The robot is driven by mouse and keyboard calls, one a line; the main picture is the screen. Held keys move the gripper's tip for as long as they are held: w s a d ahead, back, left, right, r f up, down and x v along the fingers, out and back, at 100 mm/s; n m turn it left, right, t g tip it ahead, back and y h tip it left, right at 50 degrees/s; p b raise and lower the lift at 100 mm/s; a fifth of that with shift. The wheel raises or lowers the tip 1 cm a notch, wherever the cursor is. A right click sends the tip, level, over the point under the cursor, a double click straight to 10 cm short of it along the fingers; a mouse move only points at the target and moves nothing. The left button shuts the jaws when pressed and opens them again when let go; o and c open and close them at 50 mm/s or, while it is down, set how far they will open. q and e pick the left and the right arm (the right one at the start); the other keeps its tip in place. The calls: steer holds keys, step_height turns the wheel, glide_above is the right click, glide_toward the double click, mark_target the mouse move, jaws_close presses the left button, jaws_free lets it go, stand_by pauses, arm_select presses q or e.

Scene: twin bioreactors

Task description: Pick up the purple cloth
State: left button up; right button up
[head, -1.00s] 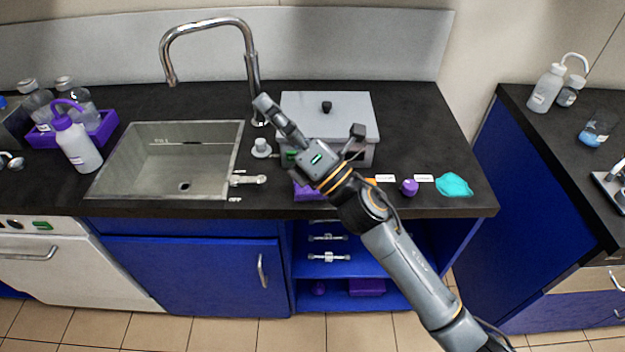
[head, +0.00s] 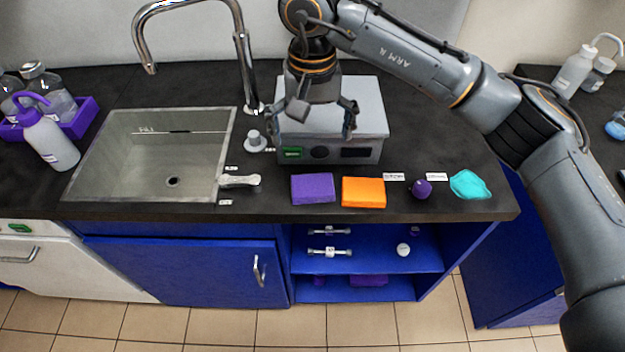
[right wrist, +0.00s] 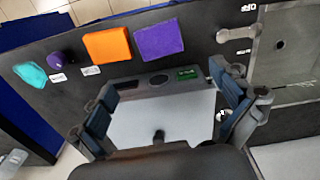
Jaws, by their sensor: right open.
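The purple cloth (head: 313,188) lies flat and folded near the counter's front edge, right of the sink. It also shows in the right wrist view (right wrist: 159,40), beyond the fingers. My right gripper (head: 322,122) is open and empty. My left gripper is not in view.
An orange cloth (head: 363,192) lies just right of the purple one. Further right are a small purple knob-like object (head: 421,189) and a turquoise cloth (head: 470,185). The grey device (head: 366,117) stands behind. A sink (head: 150,155) with a lever (head: 240,181) is left.

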steer(key=p, duration=0.1)
glide_above(313, 187)
step_height(313, 187, down, 8)
steer(key=shift+w, duration=0.1)
step_height(313, 187, down, 4)
steer(key=shift+f+p, duration=0.25)
steer(key=shift+p, duration=0.8)
steer(key=shift+f, duration=0.5)
steer(key=c, duration=0.8)
